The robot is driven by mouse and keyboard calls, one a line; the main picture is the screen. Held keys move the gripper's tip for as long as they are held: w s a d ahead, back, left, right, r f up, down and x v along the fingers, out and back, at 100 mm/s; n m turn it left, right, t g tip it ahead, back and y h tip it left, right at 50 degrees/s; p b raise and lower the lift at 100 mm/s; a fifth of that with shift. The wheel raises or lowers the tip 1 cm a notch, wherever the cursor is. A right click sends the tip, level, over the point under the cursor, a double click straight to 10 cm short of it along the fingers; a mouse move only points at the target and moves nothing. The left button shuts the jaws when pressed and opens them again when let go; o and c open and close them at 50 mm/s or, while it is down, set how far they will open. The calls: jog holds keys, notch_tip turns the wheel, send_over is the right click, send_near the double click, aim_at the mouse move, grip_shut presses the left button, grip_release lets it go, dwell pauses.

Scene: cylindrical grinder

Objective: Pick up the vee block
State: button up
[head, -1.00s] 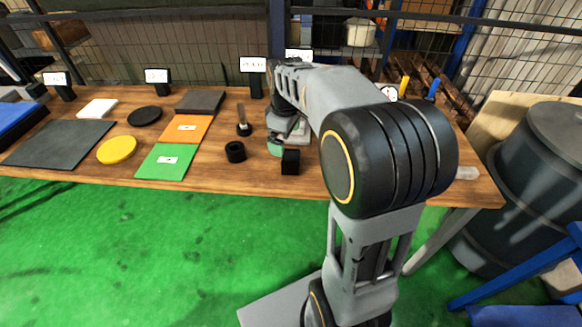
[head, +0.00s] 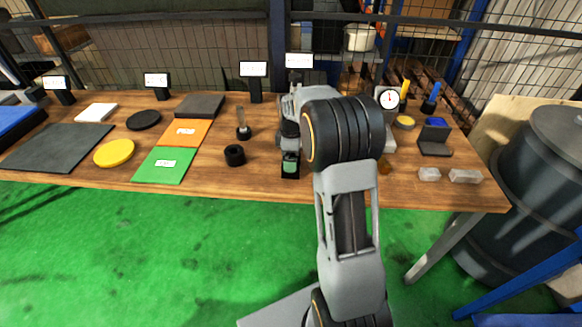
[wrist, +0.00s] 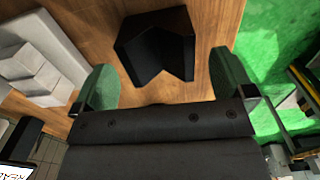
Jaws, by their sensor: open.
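The vee block is a black block with a V-shaped notch. In the wrist view the vee block (wrist: 157,46) lies on the wooden table, just beyond and between my open fingers. My gripper (wrist: 165,85) has green-padded fingertips, one on each side, and nothing is held between them. In the head view my gripper (head: 290,162) points down at the front part of the table, over the vee block (head: 290,175). Most of the block is hidden there behind the gripper.
A black ring (head: 235,155) and an upright tool (head: 243,130) stand left of my gripper. Green (head: 165,165) and orange (head: 186,132) mats lie further left. A dial gauge (head: 389,99) and clear blocks (head: 464,176) are on the right. A grey stepped object (wrist: 40,60) is near the left finger.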

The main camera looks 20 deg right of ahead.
jog(key=shift+f, duration=2.65)
jog(key=c, duration=1.8)
jog(key=shift+w+r, duration=0.15)
jog(key=shift+c, duration=0.3)
jog(key=shift+r, duration=0.1)
